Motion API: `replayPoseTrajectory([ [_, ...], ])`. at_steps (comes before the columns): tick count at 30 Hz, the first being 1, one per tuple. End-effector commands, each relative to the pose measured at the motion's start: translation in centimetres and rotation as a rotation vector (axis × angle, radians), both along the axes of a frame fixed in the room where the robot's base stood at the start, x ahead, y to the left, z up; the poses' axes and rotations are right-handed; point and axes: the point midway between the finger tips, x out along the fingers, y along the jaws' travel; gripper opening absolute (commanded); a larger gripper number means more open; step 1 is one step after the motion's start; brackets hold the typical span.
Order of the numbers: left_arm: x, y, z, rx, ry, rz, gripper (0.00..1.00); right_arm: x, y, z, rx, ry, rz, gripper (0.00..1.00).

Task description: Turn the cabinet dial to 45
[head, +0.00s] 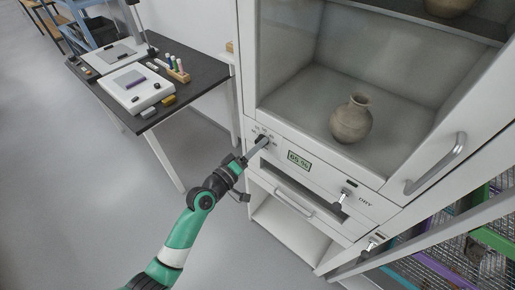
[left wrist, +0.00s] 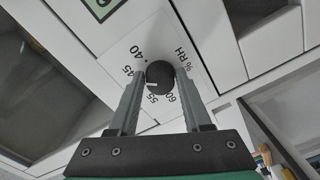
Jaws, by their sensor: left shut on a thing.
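The cabinet dial is a round black knob (left wrist: 159,74) with a white mark, on a white scale plate printed "% RH". In the left wrist view the numbers 40, 45, 55 and 60 show around it, partly blocked by my fingers. The white mark points to the lower left of the picture, past the 45 label on the side towards 55; its exact reading is unclear. My left gripper (left wrist: 158,88) is shut on the dial, one finger on each side. In the head view the left gripper (head: 263,143) reaches the cabinet's front panel and largely hides the dial.
A green display (head: 299,160) sits right of the dial. The white cabinet (head: 290,190) has a glass door with a handle (head: 435,164) and a clay jar (head: 351,119) inside. A dark-topped table (head: 200,77) with tools stands at left. Wire-fronted shelving is at lower right.

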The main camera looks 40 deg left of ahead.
Motion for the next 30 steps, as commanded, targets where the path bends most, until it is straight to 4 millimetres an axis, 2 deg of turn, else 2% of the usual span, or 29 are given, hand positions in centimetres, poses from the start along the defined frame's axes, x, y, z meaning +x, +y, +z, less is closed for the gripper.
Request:
replayPoseTrajectory([
  [16, -0.01, 0.01, -0.11, 0.026, 0.004, 0.000, 0.00, 0.01, 0.00, -0.16, 0.000, 0.000, 0.000, 0.50],
  [17, -0.01, 0.01, -0.11, 0.026, 0.004, 0.000, 0.54, 0.00, 0.00, -0.15, 0.000, 0.000, 0.000, 0.50],
  [18, -0.01, 0.02, -0.10, 0.026, 0.004, 0.000, 0.61, 0.00, 0.00, -0.15, 0.000, 0.000, 0.000, 0.50],
  [21, -0.01, 0.01, -0.08, 0.026, 0.004, 0.000, 0.78, 0.00, 0.00, -0.15, 0.000, 0.000, 0.000, 0.50],
  [30, -0.13, 0.00, -0.03, 0.025, 0.003, 0.000, 0.78, 0.00, 0.00, -0.10, 0.000, 0.000, 0.000, 0.50],
])
